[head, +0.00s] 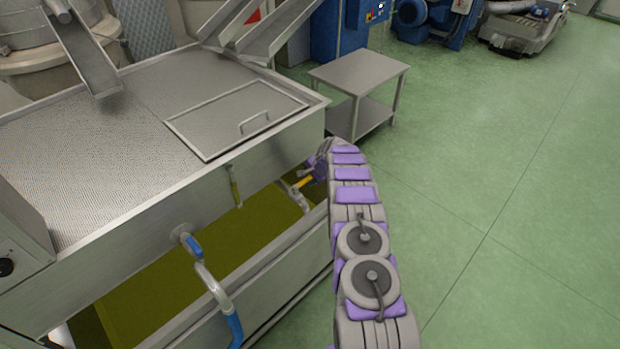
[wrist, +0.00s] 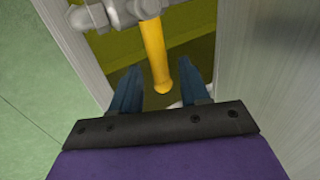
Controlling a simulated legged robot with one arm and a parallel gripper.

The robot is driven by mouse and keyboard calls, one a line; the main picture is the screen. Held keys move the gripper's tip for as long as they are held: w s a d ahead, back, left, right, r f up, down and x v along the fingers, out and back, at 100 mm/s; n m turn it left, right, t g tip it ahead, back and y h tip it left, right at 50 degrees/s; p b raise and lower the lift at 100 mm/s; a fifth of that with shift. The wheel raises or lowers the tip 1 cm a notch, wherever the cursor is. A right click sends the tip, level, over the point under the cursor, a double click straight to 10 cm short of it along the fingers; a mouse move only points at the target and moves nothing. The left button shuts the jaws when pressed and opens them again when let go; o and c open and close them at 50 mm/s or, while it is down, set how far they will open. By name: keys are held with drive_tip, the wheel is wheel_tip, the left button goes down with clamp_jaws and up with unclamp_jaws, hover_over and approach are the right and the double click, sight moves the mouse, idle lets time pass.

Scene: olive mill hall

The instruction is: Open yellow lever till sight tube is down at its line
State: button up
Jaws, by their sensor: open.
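The yellow lever (wrist: 154,55) hangs from a grey metal valve (wrist: 118,12) in the wrist view. Its free end lies between the two blue fingers of my open gripper (wrist: 160,78), with gaps on both sides. In the head view the lever (head: 304,181) is a small yellow piece beside my gripper (head: 313,175), partly hidden by my arm. A thin upright tube (head: 235,187) with yellow-green liquid, apparently the sight tube, is on the front wall of the steel tank (head: 165,196). Its line is too small to make out.
A blue-handled valve (head: 190,243) with a pipe and blue hose (head: 235,328) projects from the tank front. An open trough of yellow-green liquid (head: 165,285) lies below. A steel table (head: 360,72) stands behind my arm. The green floor (head: 500,200) on the right is clear.

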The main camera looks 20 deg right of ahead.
drive_tip(key=shift+a, duration=0.15)
drive_tip(key=shift+d, duration=0.2)
drive_tip(key=c, duration=0.5)
clamp_jaws()
